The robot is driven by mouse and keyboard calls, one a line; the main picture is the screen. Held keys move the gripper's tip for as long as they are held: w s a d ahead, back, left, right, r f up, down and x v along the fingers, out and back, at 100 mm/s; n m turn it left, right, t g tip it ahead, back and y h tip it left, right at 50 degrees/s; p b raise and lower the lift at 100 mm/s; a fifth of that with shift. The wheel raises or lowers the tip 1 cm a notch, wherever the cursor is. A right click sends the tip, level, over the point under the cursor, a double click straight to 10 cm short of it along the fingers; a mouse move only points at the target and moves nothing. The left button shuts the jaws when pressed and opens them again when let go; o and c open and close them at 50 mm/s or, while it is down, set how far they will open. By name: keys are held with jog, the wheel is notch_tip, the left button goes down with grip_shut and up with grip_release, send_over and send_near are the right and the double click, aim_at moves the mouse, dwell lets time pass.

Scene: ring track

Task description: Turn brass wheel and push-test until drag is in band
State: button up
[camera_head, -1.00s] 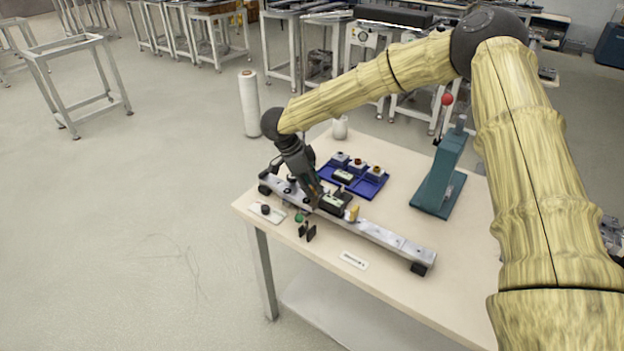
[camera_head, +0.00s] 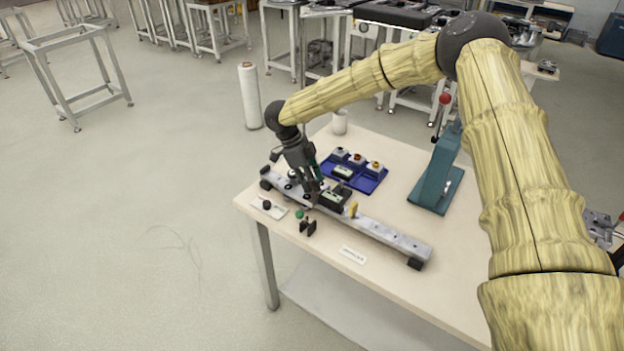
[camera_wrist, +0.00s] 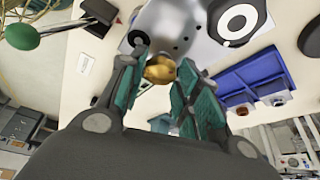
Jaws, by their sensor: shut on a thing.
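In the head view my gripper (camera_head: 312,193) reaches down to the long grey rail (camera_head: 382,234), beside a dark block with a pale face (camera_head: 333,197). The wheel is hidden there by the fingers. A yellow upright piece (camera_head: 351,209) stands at the block's right end.
A blue tray (camera_head: 365,187) with several small units lies behind the rail. A green press-like stand (camera_head: 437,178) is at right. A green knob (camera_head: 299,214), a black clip-like part (camera_head: 308,227) and a white label (camera_head: 353,255) lie in front. The table's front right is clear.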

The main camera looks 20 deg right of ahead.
jog(key=shift+w, duration=0.1)
jog(key=o, duration=1)
jog(key=v, duration=1.2)
jog(key=shift+d+r, duration=0.1)
